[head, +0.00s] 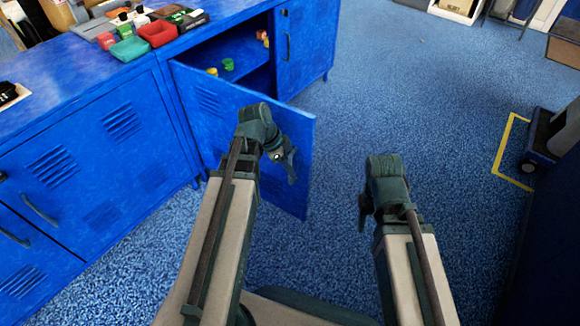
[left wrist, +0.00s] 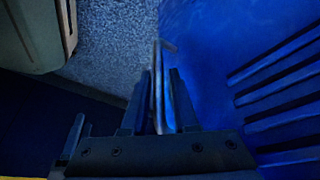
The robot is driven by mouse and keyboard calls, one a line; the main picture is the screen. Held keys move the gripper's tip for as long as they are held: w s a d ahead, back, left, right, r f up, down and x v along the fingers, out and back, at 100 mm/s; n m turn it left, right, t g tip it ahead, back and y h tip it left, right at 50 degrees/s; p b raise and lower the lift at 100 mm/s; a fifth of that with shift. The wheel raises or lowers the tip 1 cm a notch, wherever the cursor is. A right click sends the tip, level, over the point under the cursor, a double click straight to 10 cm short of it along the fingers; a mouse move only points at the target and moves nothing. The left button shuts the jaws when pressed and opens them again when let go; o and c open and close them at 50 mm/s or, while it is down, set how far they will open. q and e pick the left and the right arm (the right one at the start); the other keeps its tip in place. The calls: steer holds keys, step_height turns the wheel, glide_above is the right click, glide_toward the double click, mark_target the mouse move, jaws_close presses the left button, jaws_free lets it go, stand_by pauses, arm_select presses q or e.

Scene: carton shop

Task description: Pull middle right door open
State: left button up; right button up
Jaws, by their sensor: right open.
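The blue cabinet door (head: 285,122) stands swung out, with its vented outer face towards me and the shelves behind it exposed. My left gripper (head: 290,165) is in front of that face, near the free edge. In the left wrist view, the door's vented face (left wrist: 215,45) fills the right side. There the fingers of my left gripper (left wrist: 159,100) lie on both sides of a slim door handle (left wrist: 158,60) and look closed on it. The arm hides the handle in the head view. My right gripper (head: 364,212) is open and empty over the floor, to the right of the door.
Inside the cabinet are green (head: 228,64) and yellow (head: 212,72) items. A closed door (head: 300,45) is beyond, and more blue cabinets (head: 80,160) stand left. Red (head: 157,33) and green trays lie on top. Floor right of the door is clear, up to a cart (head: 545,140).

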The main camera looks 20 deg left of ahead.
arm_select(q)
steer(key=p+v, duration=1.2)
steer(key=v, duration=0.1)
steer(key=shift+r+p, duration=0.35)
steer(key=shift+r, duration=0.05)
steer(key=shift+s, duration=0.1)
steer(key=s+d+f+n+g+y, duration=0.1)
steer(key=s+d+n+y, duration=0.25)
steer(key=d, duration=0.55)
steer(key=s+d+f+n+g+y, duration=0.15)
steer(key=s+d+n, duration=0.3)
steer(key=d, duration=0.45)
step_height(320, 180, up, 28)
steer(key=p, duration=2.7)
steer(key=shift+d+r+p, duration=0.25)
steer(key=shift+d+p, duration=0.05)
